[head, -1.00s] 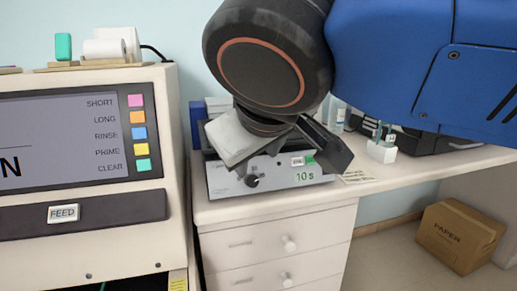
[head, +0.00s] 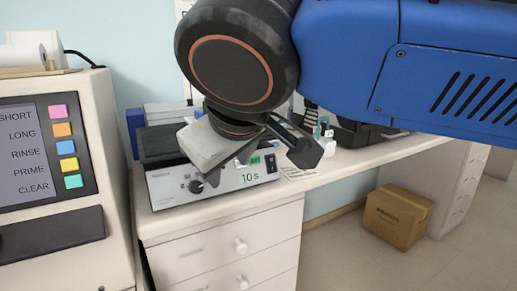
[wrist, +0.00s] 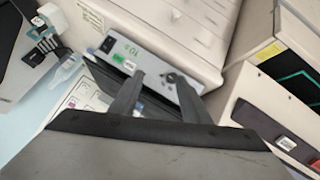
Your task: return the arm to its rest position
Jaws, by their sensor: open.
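My blue arm (head: 375,60) reaches in from the upper right of the head view, bent at a large dark round joint with an orange ring. My gripper (wrist: 160,78) is open and empty in the wrist view, its two dark fingers apart. In the head view it hangs in front of the grey timer box (head: 215,184) marked "10 s" and hides part of it. The same box (wrist: 130,62) lies beyond the fingertips in the wrist view. I cannot tell the exact gap between fingers and box.
A staining machine (head: 60,260) with coloured buttons stands at the left. White drawers (head: 230,245) are under the counter (head: 345,165). A cardboard box (head: 397,217) sits on the floor at the right, with open floor in front of it.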

